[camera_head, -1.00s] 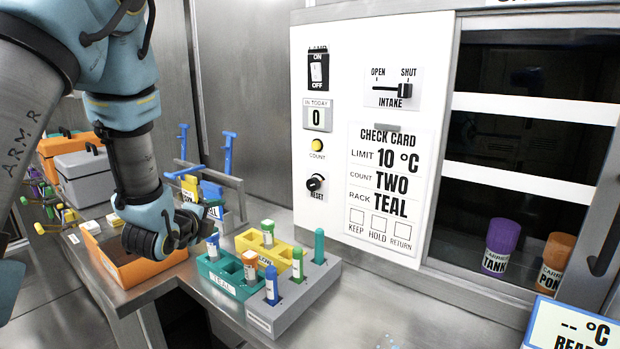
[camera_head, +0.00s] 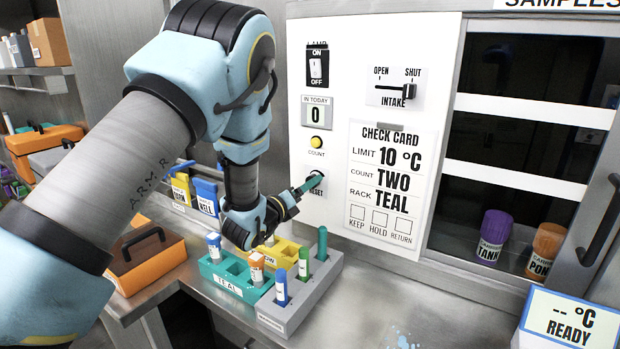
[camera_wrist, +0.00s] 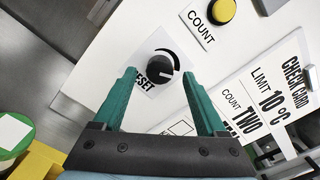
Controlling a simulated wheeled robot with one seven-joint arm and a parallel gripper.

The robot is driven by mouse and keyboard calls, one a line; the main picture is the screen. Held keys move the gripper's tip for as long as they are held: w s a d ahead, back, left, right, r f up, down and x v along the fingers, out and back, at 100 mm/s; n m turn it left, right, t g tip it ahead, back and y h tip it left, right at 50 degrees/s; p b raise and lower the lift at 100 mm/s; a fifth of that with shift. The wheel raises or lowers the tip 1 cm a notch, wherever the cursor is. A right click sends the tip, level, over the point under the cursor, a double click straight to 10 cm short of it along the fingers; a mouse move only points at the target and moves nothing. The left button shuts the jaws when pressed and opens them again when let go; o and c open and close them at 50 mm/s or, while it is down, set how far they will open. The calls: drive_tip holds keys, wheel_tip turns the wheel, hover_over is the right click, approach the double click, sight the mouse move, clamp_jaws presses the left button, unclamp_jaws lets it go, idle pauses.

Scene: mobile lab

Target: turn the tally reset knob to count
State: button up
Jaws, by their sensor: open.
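The black reset knob (camera_wrist: 161,68) sits on the white panel beside the printed word RESET in the wrist view. In the head view my gripper (camera_head: 311,184) reaches the panel and hides most of the knob.
The check card (camera_head: 385,185) is right of the knob. Below my arm stand a teal rack (camera_head: 231,284), a yellow rack and a grey block (camera_head: 314,284) with tubes. An orange carrier (camera_head: 149,262) is at left. The sliding window with two jars is at right.

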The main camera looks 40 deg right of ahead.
drive_tip(key=shift+x, duration=1.1)
clamp_jaws()
